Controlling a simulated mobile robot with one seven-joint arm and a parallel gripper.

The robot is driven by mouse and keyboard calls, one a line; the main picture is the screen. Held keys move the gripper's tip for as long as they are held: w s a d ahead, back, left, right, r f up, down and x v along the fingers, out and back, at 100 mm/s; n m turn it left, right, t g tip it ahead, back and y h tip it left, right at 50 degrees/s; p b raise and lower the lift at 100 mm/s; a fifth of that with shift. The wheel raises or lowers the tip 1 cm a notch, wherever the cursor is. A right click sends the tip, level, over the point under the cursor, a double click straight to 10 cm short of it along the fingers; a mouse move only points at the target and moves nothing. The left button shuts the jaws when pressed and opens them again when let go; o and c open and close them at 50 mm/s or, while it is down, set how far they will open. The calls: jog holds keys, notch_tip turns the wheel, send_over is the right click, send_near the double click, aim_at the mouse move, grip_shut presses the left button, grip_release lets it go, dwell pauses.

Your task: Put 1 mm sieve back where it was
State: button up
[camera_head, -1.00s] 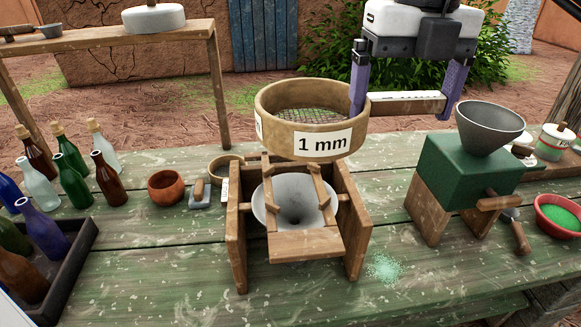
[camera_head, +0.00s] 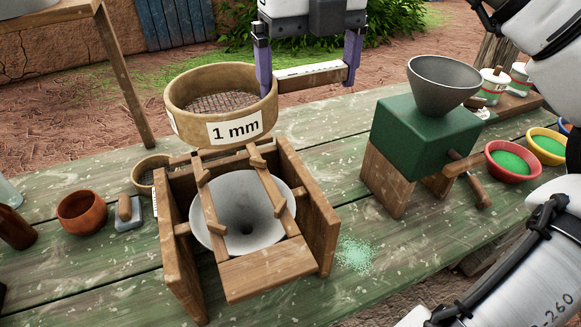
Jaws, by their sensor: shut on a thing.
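The 1 mm sieve (camera_head: 236,127) is a round tan wooden ring with a wire mesh and a "1 mm" label. It is held in the air over the back of the wooden stand (camera_head: 270,272), about level. My gripper (camera_head: 307,84) is shut on its wooden handle (camera_head: 312,76), one purple finger near the ring and one at the handle's far end. A grey-white funnel (camera_head: 245,205) sits in the stand below two wooden rails. A smaller round sieve (camera_head: 150,162) lies on the table behind the stand, partly hidden by it.
A green mill (camera_head: 425,130) with a grey hopper stands right of the stand. Green powder (camera_head: 355,254) lies between them. A brown bowl (camera_head: 82,212) and a small wood-handled tool (camera_head: 127,212) are at left. Bowls of powder (camera_head: 512,160) are at right.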

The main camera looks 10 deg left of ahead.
notch_tip(320, 180, down, 14)
jog(key=p, duration=0.1)
jog(key=shift+f, duration=0.2)
jog(key=shift+f, duration=0.35)
jog(key=o, duration=0.7)
jog(key=shift+o, duration=0.2)
jog(key=shift+r, duration=0.1)
notch_tip(320, 180, up, 13)
jog(key=shift+f+b, duration=0.2)
jog(key=shift+b, duration=0.15)
